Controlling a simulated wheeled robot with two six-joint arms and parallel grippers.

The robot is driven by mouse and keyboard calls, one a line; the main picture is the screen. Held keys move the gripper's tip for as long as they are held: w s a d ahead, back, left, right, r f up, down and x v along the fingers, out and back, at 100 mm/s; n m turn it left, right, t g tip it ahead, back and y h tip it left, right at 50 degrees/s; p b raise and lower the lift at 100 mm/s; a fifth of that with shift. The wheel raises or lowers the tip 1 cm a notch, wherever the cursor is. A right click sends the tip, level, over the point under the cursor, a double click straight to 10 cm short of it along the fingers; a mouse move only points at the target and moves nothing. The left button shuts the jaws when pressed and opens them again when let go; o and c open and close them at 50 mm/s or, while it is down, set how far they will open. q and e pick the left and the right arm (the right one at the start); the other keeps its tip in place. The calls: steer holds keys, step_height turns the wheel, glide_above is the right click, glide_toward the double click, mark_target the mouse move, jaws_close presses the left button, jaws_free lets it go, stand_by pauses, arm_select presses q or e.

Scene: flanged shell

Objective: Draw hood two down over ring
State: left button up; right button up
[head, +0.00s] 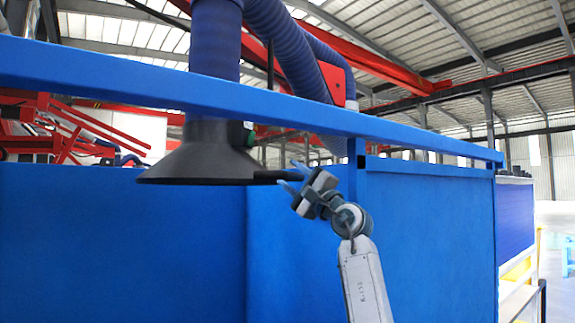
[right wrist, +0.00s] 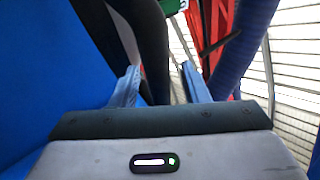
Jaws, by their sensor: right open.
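A black cone-shaped hood (head: 205,158) hangs mouth down from a thick blue hose (head: 215,45) in the head view. A dark handle (head: 268,177) sticks out from its right side. My right gripper (head: 290,177) is at the end of this handle, with its fingers open. In the right wrist view a black part of the hood (right wrist: 152,45) runs down between the two blue fingers (right wrist: 160,88), with a gap on the right side. Whether a finger touches it I cannot tell. No ring can be made out. My left gripper is not in view.
A blue beam (head: 130,75) crosses in front of the hose above the hood. Blue panels (head: 430,230) stand behind and right of my right arm. A second ribbed blue hose (head: 285,45) arches down to the right. Red frames (head: 60,125) stand at the left.

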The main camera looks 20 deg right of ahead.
steer(key=shift+p+x, duration=0.3)
steer(key=shift+x, duration=0.75)
steer(key=shift+w+d+f, duration=0.1)
steer(key=shift+d+f, duration=0.05)
steer(key=shift+c, duration=0.3)
